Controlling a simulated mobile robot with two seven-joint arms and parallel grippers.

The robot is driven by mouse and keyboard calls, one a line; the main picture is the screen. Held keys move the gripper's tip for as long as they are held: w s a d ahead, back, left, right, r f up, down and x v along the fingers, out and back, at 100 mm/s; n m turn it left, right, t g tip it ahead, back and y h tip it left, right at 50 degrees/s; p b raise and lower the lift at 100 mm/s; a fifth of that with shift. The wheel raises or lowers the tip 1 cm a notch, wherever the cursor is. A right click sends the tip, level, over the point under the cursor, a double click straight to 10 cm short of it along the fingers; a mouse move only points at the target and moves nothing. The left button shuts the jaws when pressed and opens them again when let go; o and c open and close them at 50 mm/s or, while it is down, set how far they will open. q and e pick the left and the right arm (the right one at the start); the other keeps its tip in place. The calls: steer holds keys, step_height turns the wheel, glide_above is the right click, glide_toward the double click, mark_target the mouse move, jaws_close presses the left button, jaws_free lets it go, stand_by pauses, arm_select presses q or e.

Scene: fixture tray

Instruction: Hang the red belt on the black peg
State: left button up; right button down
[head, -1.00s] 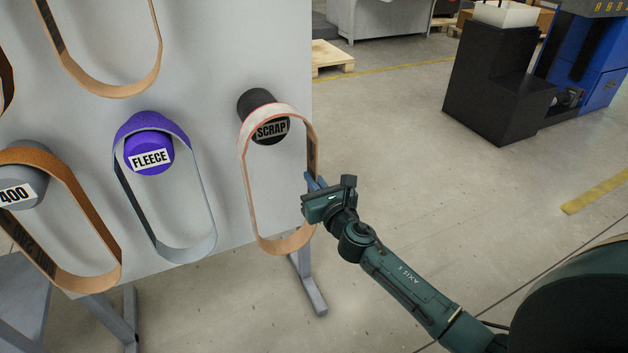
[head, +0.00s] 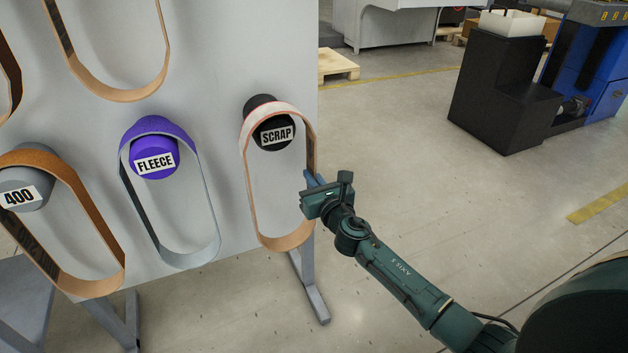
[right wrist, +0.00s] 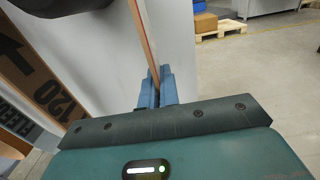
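The red belt (head: 254,200) is a pale loop with a thin red edge. In the head view it hangs in a long upright oval around the black peg (head: 262,102) labelled SCRAP, with the peg's front face showing inside its top. I cannot tell whether the belt's top rests on the peg. My right gripper (head: 313,181) is shut on the belt's right side. In the right wrist view its blue fingers (right wrist: 156,92) pinch the belt (right wrist: 146,40), and the dark peg (right wrist: 60,4) shows at the top left. My left gripper is not in view.
A grey panel (head: 225,60) holds a purple FLEECE peg (head: 148,150) with a purple-topped belt and a grey 400 peg (head: 25,190) with an orange-brown belt (head: 85,215). Another belt (head: 120,95) hangs above. The floor right of the panel is open, with a black stepped block (head: 500,100) farther back.

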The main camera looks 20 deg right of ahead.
steer(key=shift+w, duration=0.1)
stand_by(0.3)
steer(key=shift+w+b, duration=0.35)
steer(key=shift+w, duration=0.85)
steer(key=shift+w+a, duration=0.1)
steer(key=shift+w+b, duration=0.4)
steer(key=shift+w, duration=0.5)
steer(key=shift+f+b, duration=0.35)
